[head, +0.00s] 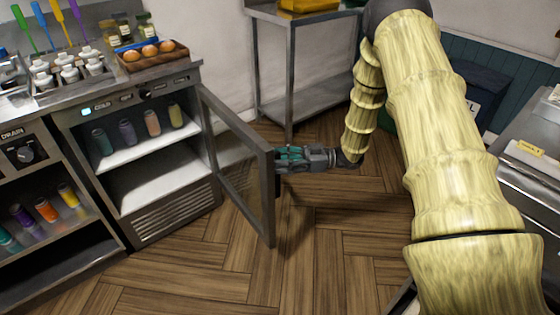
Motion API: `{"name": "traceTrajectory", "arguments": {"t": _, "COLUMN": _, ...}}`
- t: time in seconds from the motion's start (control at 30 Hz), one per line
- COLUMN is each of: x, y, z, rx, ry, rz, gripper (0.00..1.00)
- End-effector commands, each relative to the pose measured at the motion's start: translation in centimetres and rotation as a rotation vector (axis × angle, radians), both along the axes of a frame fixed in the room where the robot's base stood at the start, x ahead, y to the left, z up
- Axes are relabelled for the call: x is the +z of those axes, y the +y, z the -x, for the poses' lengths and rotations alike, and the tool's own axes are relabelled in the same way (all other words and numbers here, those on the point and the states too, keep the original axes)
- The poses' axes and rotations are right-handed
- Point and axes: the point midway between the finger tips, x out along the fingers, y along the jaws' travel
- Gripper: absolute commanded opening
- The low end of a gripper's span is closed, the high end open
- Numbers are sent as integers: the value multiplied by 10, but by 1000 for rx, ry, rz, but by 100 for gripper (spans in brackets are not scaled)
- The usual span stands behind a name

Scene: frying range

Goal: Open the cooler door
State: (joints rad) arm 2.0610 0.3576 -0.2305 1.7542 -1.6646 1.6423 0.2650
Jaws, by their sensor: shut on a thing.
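The cooler (160,222) stands at the left under the counter. Its glass door (267,205) with a dark metal frame is swung wide open, out over the floor. Several coloured bottles stand on the lit upper shelf (160,138) inside. My gripper (281,158), grey with teal parts, reaches in from the right to the outer face of the door near its free edge. It is shut on the door handle, which is mostly hidden by the fingers.
Open shelves with more bottles (47,210) are at the far left. A wooden tray of eggs (150,57) sits on the counter. A metal rack (290,75) stands behind the door. Wooden floor (330,250) in front of the door is clear. A metal appliance (525,160) is at the right.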

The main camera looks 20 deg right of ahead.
Motion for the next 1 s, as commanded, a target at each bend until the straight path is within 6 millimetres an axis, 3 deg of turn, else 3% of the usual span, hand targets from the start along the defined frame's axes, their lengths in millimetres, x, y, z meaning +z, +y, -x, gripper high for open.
{"name": "traceTrajectory", "arguments": {"t": 0.7, "x": -2, "y": 0, "z": 0, "rx": 0, "ry": 2, "rz": 3, "gripper": 36}}
{"name": "traceTrajectory", "arguments": {"t": 0.87, "x": -3, "y": -13, "z": 4, "rx": -2, "ry": 2, "rz": 3, "gripper": 36}}
{"name": "traceTrajectory", "arguments": {"t": 1.0, "x": -2, "y": -35, "z": 11, "rx": -2, "ry": 2, "rz": 3, "gripper": 36}}
